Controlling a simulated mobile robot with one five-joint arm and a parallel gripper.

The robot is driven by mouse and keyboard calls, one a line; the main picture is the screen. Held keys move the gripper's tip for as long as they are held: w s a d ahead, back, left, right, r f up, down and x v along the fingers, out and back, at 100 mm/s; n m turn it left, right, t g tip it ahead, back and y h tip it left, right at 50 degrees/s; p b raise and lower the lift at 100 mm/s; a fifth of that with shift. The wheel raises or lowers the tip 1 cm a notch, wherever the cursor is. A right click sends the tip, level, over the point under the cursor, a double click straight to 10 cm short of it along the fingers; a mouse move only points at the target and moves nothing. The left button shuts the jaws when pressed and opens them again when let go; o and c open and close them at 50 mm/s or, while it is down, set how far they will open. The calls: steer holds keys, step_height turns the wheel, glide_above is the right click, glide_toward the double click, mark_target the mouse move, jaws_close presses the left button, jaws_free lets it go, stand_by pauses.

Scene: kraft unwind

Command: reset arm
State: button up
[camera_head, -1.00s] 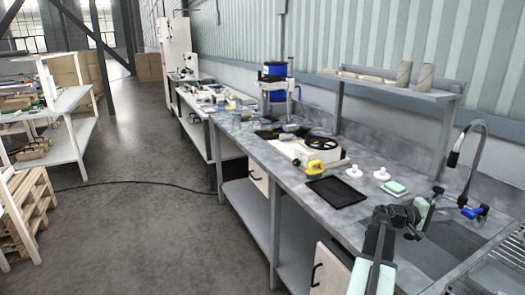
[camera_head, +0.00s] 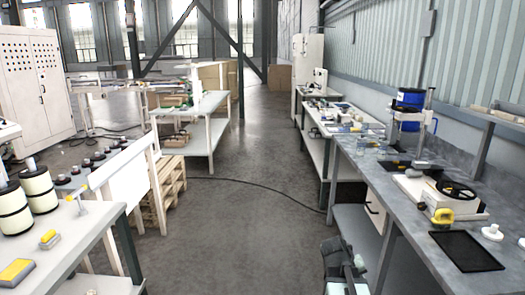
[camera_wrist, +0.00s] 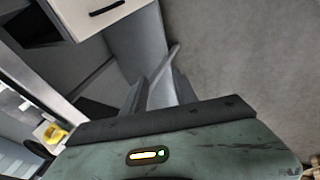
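My arm shows at the bottom edge of the head view, beside the front of the right-hand bench (camera_head: 400,232). Its dark end, with my gripper (camera_head: 332,262), is low in front of the bench, over the aisle side.
The right-hand bench carries a black tray (camera_head: 467,251), a yellow tool (camera_head: 441,216) and a blue-topped machine (camera_head: 410,97). A left-hand table holds large spools (camera_head: 38,188). A cable (camera_head: 255,183) crosses the open floor between them. A pallet (camera_head: 172,180) stands at left.

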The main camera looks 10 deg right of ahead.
steer(key=s+a+f+g+y+b, duration=0.1)
steer(key=a+f+y, duration=0.15)
steer(key=a, duration=0.65)
steer(key=s+a+f+n+y+b, duration=0.15)
steer(key=a+f, duration=0.25)
steer(key=a, duration=0.5)
steer(key=s+a+f+g+y+b, duration=0.1)
steer(key=s+a+f+y+b, duration=0.15)
steer(key=a, duration=0.65)
step_height(320, 180, up, 13)
steer(key=p, duration=1.4)
steer(key=shift+w+d+r, duration=0.15)
steer(key=shift+w+d, duration=0.2)
steer(key=shift+h, duration=0.25)
